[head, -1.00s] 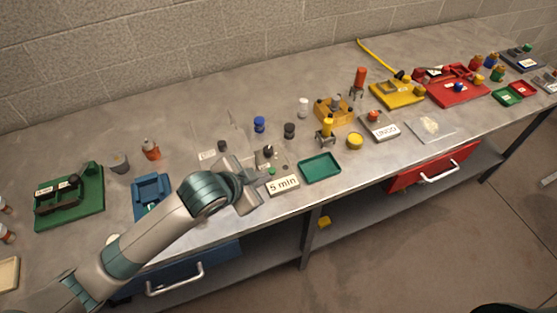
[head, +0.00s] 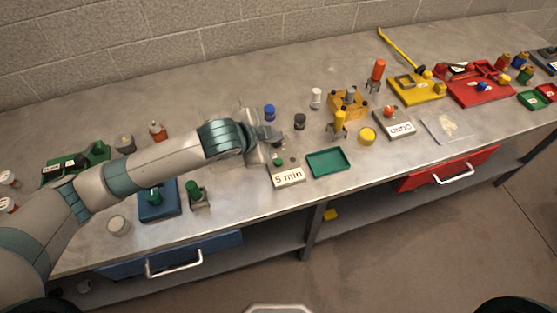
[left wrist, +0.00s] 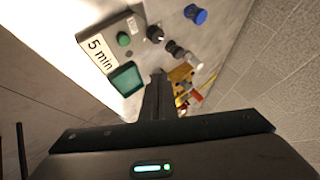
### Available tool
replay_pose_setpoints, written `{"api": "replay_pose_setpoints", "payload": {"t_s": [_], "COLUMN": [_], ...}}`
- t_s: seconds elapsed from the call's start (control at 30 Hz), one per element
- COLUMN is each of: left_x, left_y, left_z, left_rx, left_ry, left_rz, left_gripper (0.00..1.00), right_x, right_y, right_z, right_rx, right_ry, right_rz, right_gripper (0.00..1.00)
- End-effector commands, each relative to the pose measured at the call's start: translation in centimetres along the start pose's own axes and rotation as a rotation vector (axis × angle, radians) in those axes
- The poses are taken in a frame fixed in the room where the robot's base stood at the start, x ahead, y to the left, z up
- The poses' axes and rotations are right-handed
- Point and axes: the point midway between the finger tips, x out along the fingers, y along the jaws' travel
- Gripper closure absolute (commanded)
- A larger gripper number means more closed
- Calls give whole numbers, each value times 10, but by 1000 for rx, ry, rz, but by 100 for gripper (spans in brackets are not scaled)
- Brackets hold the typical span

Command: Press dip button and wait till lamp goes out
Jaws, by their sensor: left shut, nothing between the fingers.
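A small green button (head: 279,161) sits on a grey box beside the "5 min" sign (head: 289,177) in the head view. In the left wrist view the green button (left wrist: 123,39) is round and unpressed-looking, with a small white label (left wrist: 132,25) next to it, too small to read. A black knob (left wrist: 155,33) stands beyond it. My left gripper (head: 280,134) is shut and empty, just above and behind the button in the head view, apart from it. Its fingers (left wrist: 158,80) also show in the left wrist view. No lit lamp can be made out; the gripper hides part of the box.
A green tray (head: 327,163) lies right of the sign. A blue cap (head: 270,112), a black cap (head: 299,121) and a white bottle (head: 316,98) stand behind. A yellow fixture (head: 348,103) and the "UNDO" box (head: 398,127) are farther right. The table's front edge is close.

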Motion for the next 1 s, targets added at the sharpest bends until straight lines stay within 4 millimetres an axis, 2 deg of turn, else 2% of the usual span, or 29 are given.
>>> {"api": "replay_pose_setpoints", "payload": {"t_s": [0.27, 0.7, 1.0], "left_x": [13, 46, 58], "left_y": [10, 33, 43], "left_z": [9, 33, 42], "left_rx": [0, 0, -1], "left_ry": [0, 0, 1], "left_rz": [0, 0, 1], "left_gripper": [100, 100, 100], "right_x": [19, 66, 71], "right_y": [0, -2, -2], "right_z": [2, 6, 6], "right_rx": [0, 1, 1], "right_ry": [0, 0, 0], "right_rz": [0, 0, 0], "right_gripper": [69, 69, 69]}}
